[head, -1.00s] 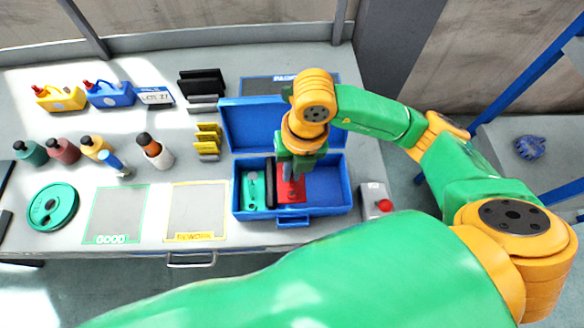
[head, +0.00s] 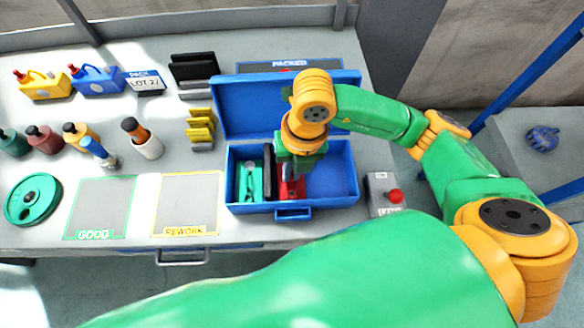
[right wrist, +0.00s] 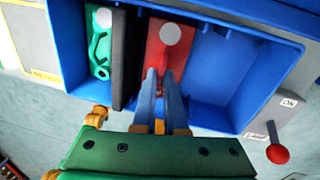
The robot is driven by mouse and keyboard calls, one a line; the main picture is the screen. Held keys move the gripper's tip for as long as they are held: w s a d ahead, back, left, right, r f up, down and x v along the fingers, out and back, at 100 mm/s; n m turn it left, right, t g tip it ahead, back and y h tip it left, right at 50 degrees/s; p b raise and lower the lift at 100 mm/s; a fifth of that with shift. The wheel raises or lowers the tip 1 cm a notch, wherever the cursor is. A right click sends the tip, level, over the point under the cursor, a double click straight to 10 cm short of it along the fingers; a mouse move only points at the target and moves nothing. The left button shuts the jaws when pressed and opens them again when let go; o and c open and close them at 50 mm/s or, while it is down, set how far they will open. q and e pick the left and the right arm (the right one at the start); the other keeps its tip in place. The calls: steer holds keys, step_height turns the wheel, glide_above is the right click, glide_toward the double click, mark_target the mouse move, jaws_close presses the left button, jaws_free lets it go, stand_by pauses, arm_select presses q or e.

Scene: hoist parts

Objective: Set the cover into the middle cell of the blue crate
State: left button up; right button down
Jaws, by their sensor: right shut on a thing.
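The blue crate (head: 331,205) stands open on the bench with its lid (head: 240,110) tipped back. The red cover (head: 291,190) is inside, around the middle of the crate; it also shows in the right wrist view (right wrist: 157,42) with a pale round spot on it. My right gripper (right wrist: 168,76) points down into the crate with its fingers shut on the red cover. I cannot tell whether the cover rests on the crate floor. A green part (right wrist: 101,45) lies in the left cell, beside a black upright piece (right wrist: 126,55). My left gripper is not in view.
The right side of the crate is empty. A grey box with a red knob (head: 395,196) stands right of the crate. Yellow (head: 201,125) and black (head: 195,68) racks, several bottles and a green disc (head: 33,199) stand left. The GOOD and REWORK mats (head: 186,200) are bare.

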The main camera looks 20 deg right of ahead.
steer(key=shift+f+b, duration=0.4)
steer(key=shift+b, duration=0.05)
steer(key=shift+c, duration=2.4)
jaws_free()
step_height(320, 180, up, 10)
steer(key=p, duration=0.7)
steer(key=shift+f, duration=0.45)
